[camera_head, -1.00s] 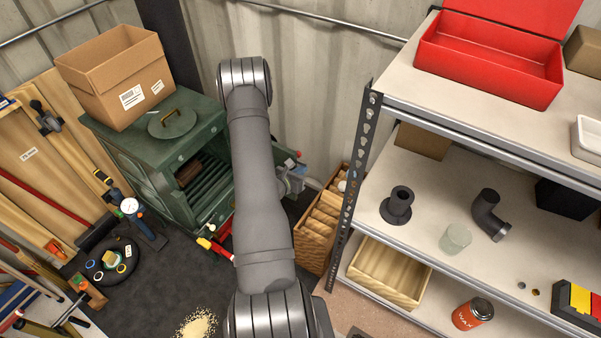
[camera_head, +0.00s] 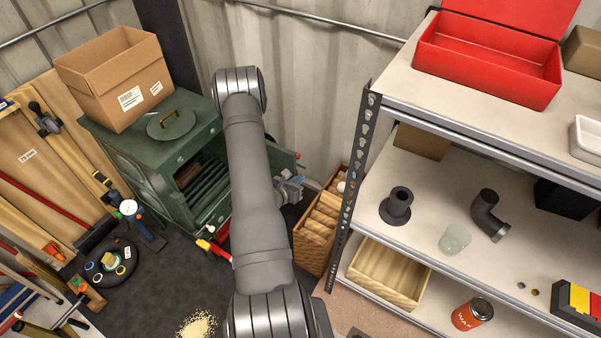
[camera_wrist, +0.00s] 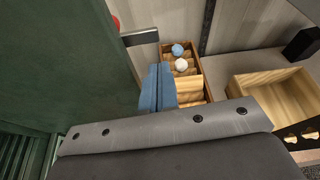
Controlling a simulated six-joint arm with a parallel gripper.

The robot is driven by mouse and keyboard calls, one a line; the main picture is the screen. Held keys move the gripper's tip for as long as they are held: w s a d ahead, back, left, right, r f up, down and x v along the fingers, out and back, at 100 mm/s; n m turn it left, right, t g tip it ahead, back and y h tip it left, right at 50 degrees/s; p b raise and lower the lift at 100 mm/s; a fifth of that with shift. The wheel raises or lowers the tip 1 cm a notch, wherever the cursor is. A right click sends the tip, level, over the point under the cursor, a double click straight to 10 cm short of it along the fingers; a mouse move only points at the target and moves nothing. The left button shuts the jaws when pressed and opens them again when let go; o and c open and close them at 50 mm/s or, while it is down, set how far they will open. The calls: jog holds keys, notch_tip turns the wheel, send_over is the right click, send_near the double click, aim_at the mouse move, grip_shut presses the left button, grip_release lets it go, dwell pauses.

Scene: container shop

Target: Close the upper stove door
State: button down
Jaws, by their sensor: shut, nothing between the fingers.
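The green stove (camera_head: 150,150) stands at the back left. Its upper opening faces front, with the dark inside and ribbed racks showing. The upper stove door (camera_head: 283,156) stands swung open to the right, largely hidden behind my arm. In the wrist view, a large dark green panel, seemingly the door (camera_wrist: 70,60), fills the left side, with a metal handle bar (camera_wrist: 140,37) and a red knob at its edge. My gripper (camera_wrist: 158,88) has blue fingers, shut and empty, close to the right of that panel. I cannot tell whether they touch. It also shows at the door's right (camera_head: 290,189).
A cardboard box (camera_head: 115,85) and a round lid (camera_head: 171,123) sit on the stove. A wooden crate (camera_head: 318,230) stands close to the right of my gripper, beside the metal shelf unit (camera_head: 480,140).

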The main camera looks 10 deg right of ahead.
jog(key=v, duration=0.7)
jog(key=shift+a+r, duration=0.25)
jog(key=shift+a, duration=0.1)
jog(key=r+x, duration=0.1)
jog(key=x, duration=0.8)
jog(key=shift+w+d+r, duration=0.2)
jog(key=shift+d, duration=0.15)
